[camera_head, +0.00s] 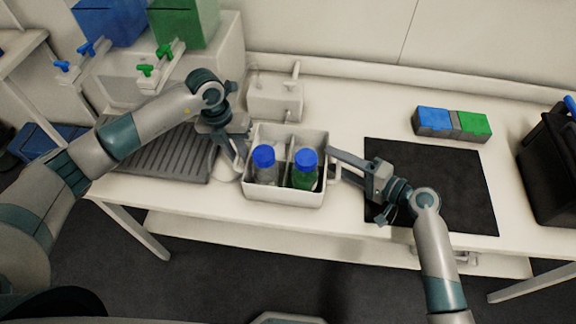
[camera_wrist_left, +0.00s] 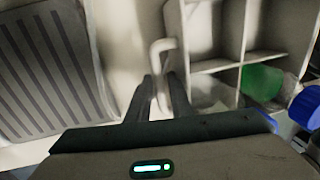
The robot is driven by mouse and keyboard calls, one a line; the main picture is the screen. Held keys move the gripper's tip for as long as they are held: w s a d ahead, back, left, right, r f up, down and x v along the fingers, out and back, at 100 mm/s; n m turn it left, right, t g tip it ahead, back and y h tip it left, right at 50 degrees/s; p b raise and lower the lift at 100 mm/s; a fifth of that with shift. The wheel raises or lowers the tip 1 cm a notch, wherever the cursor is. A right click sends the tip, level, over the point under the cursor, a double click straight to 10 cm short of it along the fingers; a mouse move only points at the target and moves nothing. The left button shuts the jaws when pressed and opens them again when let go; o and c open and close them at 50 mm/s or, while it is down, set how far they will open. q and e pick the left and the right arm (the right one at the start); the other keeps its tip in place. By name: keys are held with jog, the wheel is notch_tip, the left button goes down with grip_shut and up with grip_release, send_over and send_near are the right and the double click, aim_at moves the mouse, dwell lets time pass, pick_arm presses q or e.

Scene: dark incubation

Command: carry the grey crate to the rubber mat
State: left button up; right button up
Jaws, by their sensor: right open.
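The grey crate (camera_head: 285,194) stands on the white table, with dividers inside. It holds a clear bottle (camera_head: 265,168) and a green bottle (camera_head: 305,172), both with blue caps. The black rubber mat (camera_head: 450,185) lies flat to its right. My left gripper (camera_head: 240,158) is at the crate's left handle. In the left wrist view the fingers (camera_wrist_left: 160,92) flank the handle (camera_wrist_left: 158,50) closely; I cannot tell whether they press on it. My right gripper (camera_head: 340,160) is open at the crate's right side, near the right handle (camera_head: 334,174).
A blue and green block (camera_head: 450,123) sits at the mat's back edge. A black container (camera_head: 550,175) stands right of the mat. A grey ribbed tray (camera_head: 165,150) lies left of the crate, and a small white device (camera_head: 275,98) stands behind it. My right forearm crosses the mat's front.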

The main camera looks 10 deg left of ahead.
pick_arm(q)
jog(key=c, duration=0.4)
pick_arm(e)
jog(key=c, duration=0.4)
pick_arm(q)
grip_shut()
pick_arm(e)
grip_shut()
pick_arm(q)
jog(key=shift+d+r, duration=0.1)
jog(key=shift+r, duration=0.1)
pick_arm(e)
jog(key=shift+a+r, duration=0.1)
jog(key=shift+r, duration=0.05)
